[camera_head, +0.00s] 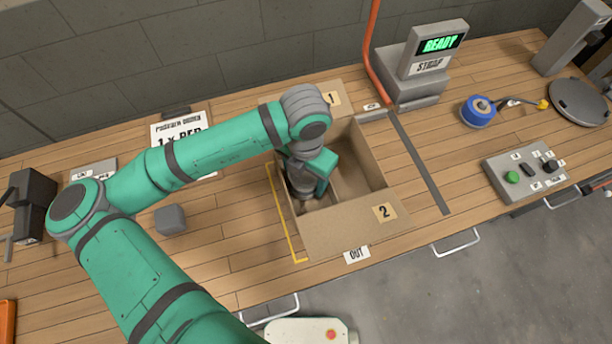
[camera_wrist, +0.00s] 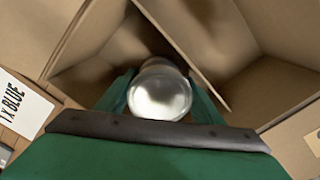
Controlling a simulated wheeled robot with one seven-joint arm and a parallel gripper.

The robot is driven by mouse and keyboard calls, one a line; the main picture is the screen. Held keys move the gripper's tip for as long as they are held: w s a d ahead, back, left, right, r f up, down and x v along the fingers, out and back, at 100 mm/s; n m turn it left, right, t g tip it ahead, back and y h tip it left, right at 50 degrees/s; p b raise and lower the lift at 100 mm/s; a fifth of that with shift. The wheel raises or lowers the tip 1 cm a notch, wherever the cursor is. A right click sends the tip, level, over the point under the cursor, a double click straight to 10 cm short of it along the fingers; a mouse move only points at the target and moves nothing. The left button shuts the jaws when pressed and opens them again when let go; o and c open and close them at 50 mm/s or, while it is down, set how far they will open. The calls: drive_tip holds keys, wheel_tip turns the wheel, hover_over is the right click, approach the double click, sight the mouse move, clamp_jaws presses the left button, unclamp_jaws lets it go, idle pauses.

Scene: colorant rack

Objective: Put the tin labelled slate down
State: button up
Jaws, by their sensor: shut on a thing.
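My gripper (camera_head: 303,188) reaches down into the left compartment of an open cardboard box (camera_head: 345,235). In the wrist view its two green fingers are closed on a shiny silver, round-topped thing (camera_wrist: 160,92), seen from above, which I take for the tin. No label shows on it, so I cannot read slate. It is inside the compartment, beside the cardboard divider (camera_wrist: 178,48). I cannot tell whether its base touches the box floor. In the head view my arm mostly hides it.
The box flaps carry labels 1 (camera_head: 331,98) and 2 (camera_head: 384,212). The right compartment looks empty. A grey block (camera_head: 170,219) stands left on the bench. A strap machine (camera_head: 430,60) showing READY stands behind right, with a blue reel (camera_head: 478,110) and button panel (camera_head: 525,172) further right.

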drive_tip(key=shift+f, duration=0.2)
drive_tip(key=o, duration=1)
wheel_tip(320, 180, up, 12)
drive_tip(key=shift+r, duration=0.15)
